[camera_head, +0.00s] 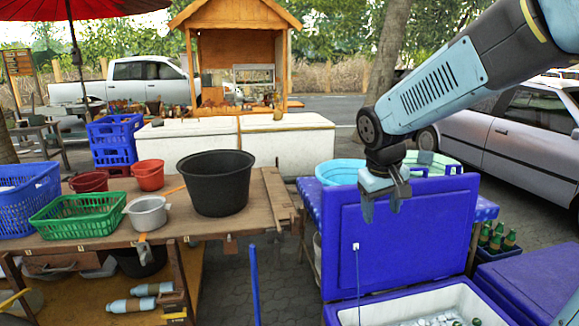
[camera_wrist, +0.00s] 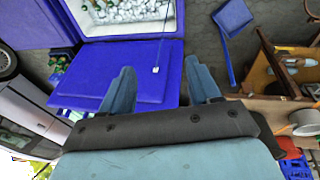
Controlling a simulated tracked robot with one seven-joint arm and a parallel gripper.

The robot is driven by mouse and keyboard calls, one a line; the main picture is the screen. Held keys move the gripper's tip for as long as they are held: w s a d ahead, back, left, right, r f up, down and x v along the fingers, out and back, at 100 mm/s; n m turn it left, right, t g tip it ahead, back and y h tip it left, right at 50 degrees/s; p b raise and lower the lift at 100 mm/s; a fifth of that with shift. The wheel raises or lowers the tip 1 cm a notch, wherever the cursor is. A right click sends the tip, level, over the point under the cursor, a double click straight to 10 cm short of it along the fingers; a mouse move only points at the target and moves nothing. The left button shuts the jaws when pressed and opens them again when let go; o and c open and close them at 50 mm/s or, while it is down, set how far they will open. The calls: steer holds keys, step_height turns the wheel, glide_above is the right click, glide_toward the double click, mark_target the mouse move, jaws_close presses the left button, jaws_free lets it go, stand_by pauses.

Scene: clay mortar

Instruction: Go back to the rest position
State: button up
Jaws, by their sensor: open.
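My gripper (camera_head: 384,205) hangs from my arm at the right of the head view, fingers pointing down. It is in front of the raised blue lid of the cooler (camera_head: 345,240). In the wrist view my gripper (camera_wrist: 158,85) has its two blue-grey fingers spread apart, with nothing between them. The open cooler (camera_head: 425,302) below holds ice and some bottles. The ice (camera_wrist: 125,10) also shows at the top of the wrist view.
A wooden table (camera_head: 100,243) at left carries a black pot (camera_head: 216,183), a green basket (camera_head: 80,215) and a grey pot (camera_head: 148,212). Green bottles (camera_head: 495,238) stand at right. A blue dustpan-like thing (camera_wrist: 233,17) is on the paved ground.

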steer(key=s+d+r+m+t+y, duration=0.1)
steer(key=s+r, duration=0.1)
steer(key=s, duration=0.5)
steer(key=s+d+r+m+t, duration=0.2)
steer(key=s+r, duration=0.1)
steer(key=s, duration=0.5)
steer(key=shift+s+r+y, duration=0.25)
steer(key=shift+y, duration=0.15)
